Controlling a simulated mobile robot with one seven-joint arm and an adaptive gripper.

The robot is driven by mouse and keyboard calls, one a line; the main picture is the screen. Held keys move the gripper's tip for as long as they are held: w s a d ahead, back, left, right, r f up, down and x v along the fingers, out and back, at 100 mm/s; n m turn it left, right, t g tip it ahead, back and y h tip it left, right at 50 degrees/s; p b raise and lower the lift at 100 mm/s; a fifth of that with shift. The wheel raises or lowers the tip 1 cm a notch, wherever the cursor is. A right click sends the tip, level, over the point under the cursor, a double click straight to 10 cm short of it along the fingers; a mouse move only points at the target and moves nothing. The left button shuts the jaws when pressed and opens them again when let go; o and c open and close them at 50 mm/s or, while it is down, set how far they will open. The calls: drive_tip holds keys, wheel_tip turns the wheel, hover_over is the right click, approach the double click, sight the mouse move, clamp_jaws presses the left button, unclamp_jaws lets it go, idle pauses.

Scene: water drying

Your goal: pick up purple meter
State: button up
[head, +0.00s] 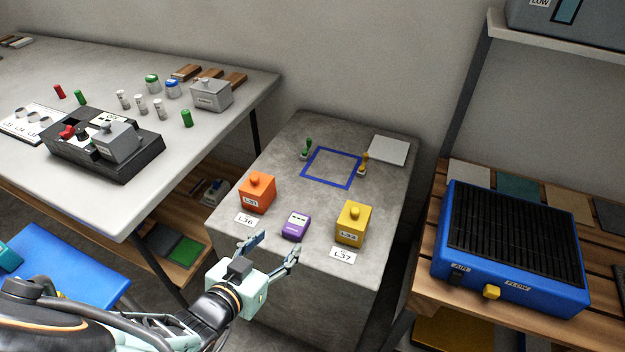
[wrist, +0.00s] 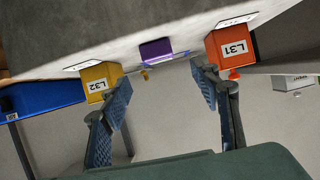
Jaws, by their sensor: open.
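The purple meter (head: 296,225) is a small box with a pale display. It rests on the grey concrete block (head: 285,158) near its front edge, between an orange box (head: 257,193) and a yellow box (head: 353,224). In the wrist view the meter (wrist: 156,49) shows upside down, between and beyond the fingertips. My gripper (head: 273,245) is open and empty, in front of the block's near edge and apart from the meter. Its two fingers (wrist: 160,85) also show spread apart in the wrist view.
Label cards lie before the orange and yellow boxes. Behind is a blue square outline (head: 332,167) with a green item (head: 307,149) and a yellow item (head: 363,165) beside it. A white table (head: 100,185) stands left, and a blue ribbed unit (head: 510,247) right.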

sight(296, 223)
drive_tip(key=b+x, duration=0.2)
drive_tip(key=x, duration=0.3)
drive_tip(key=shift+f, duration=0.15)
drive_tip(key=b+x, duration=0.3)
drive_tip(key=x, duration=0.2)
drive_tip(key=shift+w+d, duration=0.15)
drive_tip(key=shift+w, duration=0.2)
drive_tip(key=c, duration=1.3)
drive_tip(key=shift+c, duration=0.2)
